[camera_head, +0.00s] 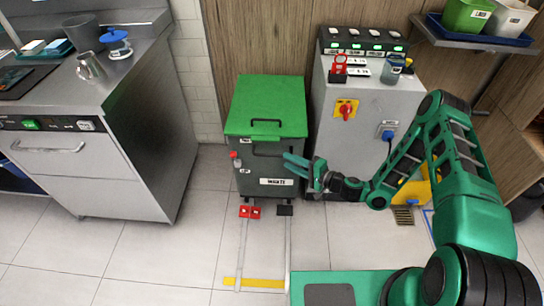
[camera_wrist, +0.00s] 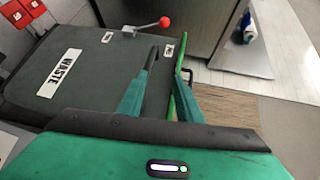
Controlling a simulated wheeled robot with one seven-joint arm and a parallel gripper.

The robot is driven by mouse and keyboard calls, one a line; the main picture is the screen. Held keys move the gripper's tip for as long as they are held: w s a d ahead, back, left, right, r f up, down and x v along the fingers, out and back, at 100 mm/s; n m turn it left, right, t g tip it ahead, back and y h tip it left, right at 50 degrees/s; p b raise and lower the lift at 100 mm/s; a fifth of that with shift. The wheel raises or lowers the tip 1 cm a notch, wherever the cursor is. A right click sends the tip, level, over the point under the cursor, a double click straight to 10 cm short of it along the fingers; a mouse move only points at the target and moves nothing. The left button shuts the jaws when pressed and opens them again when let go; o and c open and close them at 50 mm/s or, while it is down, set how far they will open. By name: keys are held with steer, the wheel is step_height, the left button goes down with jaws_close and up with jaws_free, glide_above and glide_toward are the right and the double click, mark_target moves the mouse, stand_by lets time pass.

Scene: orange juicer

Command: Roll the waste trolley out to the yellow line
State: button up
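The waste trolley (camera_head: 243,180) is a dark grey bin with a green lid (camera_head: 265,106) and a white WASTE label (camera_head: 277,181). It stands upright against the wood panel, and its lid is down. A black bar handle (camera_head: 268,154) crosses its front. My gripper (camera_head: 287,162) is at the right part of the trolley's front, close to the handle. In the wrist view its fingers (camera_wrist: 167,52) are apart, with the trolley's grey front behind them. I cannot tell whether they touch the handle. The yellow line (camera_head: 255,283) lies on the floor in front of the trolley.
A lever with a red knob (camera_wrist: 165,22) sits on the trolley's front. Pale floor strips run towards the yellow line. A grey control cabinet (camera_head: 340,150) stands right; a steel counter (camera_head: 130,95) stands left.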

mark_target(273, 155)
steer(key=w+a+f+m, duration=0.1)
steer(key=w+a, duration=0.1)
steer(key=w+a+f+m+t, duration=0.1)
steer(key=w+a+f, duration=0.1)
steer(key=w, duration=0.1)
steer(key=w+a+f+m+t+h, duration=0.1)
steer(key=w+a, duration=0.2)
steer(key=shift+f, duration=0.4)
steer(key=shift+c, duration=0.5)
